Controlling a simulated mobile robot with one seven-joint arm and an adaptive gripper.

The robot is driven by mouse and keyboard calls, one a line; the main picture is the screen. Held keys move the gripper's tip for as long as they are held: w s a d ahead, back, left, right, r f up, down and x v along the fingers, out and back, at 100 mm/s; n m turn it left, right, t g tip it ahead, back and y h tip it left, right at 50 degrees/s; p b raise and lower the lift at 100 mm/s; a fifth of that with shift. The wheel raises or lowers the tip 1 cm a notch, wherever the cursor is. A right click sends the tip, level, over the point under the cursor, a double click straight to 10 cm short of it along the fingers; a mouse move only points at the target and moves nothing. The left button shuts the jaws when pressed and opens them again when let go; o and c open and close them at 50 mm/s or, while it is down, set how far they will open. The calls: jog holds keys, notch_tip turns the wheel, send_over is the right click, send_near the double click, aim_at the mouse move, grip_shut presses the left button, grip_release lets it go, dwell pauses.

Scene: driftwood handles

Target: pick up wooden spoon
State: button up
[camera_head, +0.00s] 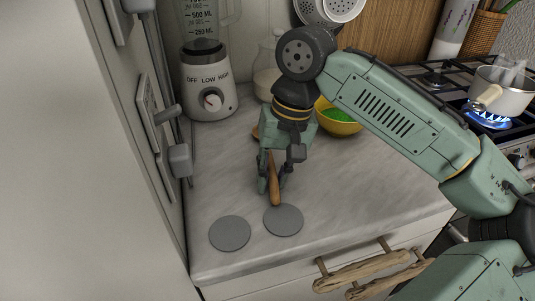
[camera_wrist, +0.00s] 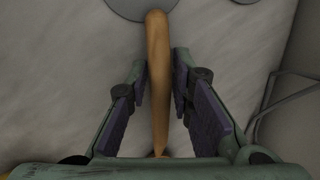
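The wooden spoon (camera_head: 275,190) has a long tan handle that points toward the counter's front edge. Its far end is partly hidden behind my gripper. My gripper (camera_head: 272,186) is pointed down at the handle, with one finger on each side of it. In the wrist view the handle (camera_wrist: 158,70) runs up the middle between the two purple-padded fingers of my gripper (camera_wrist: 161,85). A narrow gap shows between each finger and the handle, so the gripper looks open around it.
Two grey discs (camera_head: 230,233) (camera_head: 284,219) lie near the counter's front edge. A blender (camera_head: 208,88), a glass jar (camera_head: 267,80) and a yellow bowl (camera_head: 338,127) with green contents stand behind. A pot (camera_head: 503,93) sits over a lit burner at right. A tall cabinet side bounds the left.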

grip_shut()
jog(key=shift+r, duration=0.1)
